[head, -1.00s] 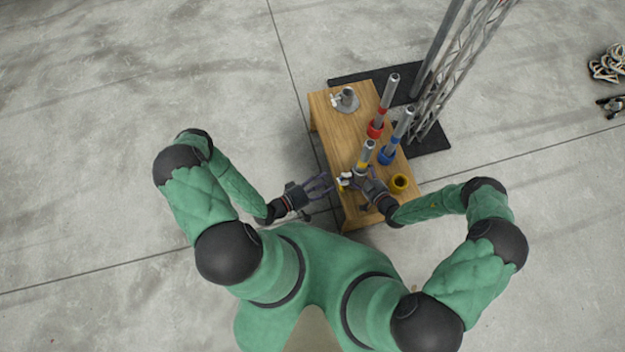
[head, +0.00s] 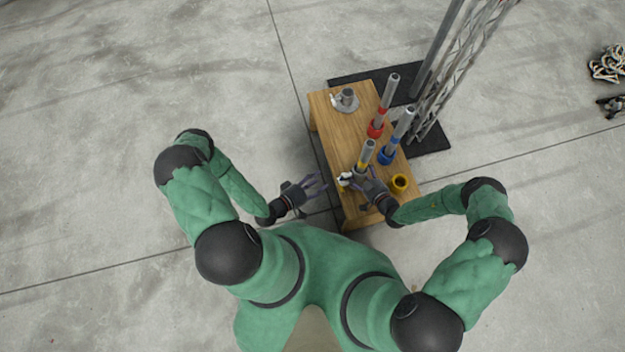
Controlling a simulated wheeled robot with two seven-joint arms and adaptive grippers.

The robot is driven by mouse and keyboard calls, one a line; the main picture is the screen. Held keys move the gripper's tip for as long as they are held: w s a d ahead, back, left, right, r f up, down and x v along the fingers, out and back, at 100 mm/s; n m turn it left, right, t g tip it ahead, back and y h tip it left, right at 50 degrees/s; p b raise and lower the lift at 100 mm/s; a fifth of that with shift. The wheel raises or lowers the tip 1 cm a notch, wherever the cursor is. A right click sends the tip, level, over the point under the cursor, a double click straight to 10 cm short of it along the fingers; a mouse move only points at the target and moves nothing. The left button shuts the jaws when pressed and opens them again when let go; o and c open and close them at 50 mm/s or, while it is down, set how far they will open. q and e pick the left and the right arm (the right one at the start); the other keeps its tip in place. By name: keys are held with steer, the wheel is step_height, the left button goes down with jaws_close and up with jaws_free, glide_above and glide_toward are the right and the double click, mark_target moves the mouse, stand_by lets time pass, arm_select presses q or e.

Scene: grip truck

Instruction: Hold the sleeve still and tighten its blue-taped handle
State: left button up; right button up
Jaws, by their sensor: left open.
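A grey metal sleeve (head: 347,98) stands upright on a round base on the far left of the wooden table; a small pale handle shows at its left side. A second small pale fitting (head: 345,179) sits at the foot of the yellow-banded pole (head: 366,155), near the table's left edge. I cannot make out blue tape on either handle. My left gripper (head: 322,186) is open and empty, left of this fitting and apart from it. My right gripper (head: 361,178) is at the pole's foot, close beside the fitting; its grip is too small to read.
A red-collared pole (head: 384,106) and a blue-collared pole (head: 397,136) stand on the table (head: 352,124), behind the yellow-banded pole. A lattice truss (head: 440,85) rises behind right. Floor at left is clear.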

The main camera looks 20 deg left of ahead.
arm_select(q)
steer(key=w+f+m+g+y, duration=0.2)
steer(key=w+f+y, duration=0.3)
steer(key=f+y, duration=0.25)
steer(key=s+a+f+m+g+y, duration=0.1)
steer(key=s+f+m+g+y, duration=0.1)
steer(key=s+y, duration=0.3)
steer(key=shift+s+f+m+g+y, duration=0.2)
steer(key=shift+s+m+g+y, duration=0.15)
steer(key=shift+g+y, duration=0.4)
stand_by(0.4)
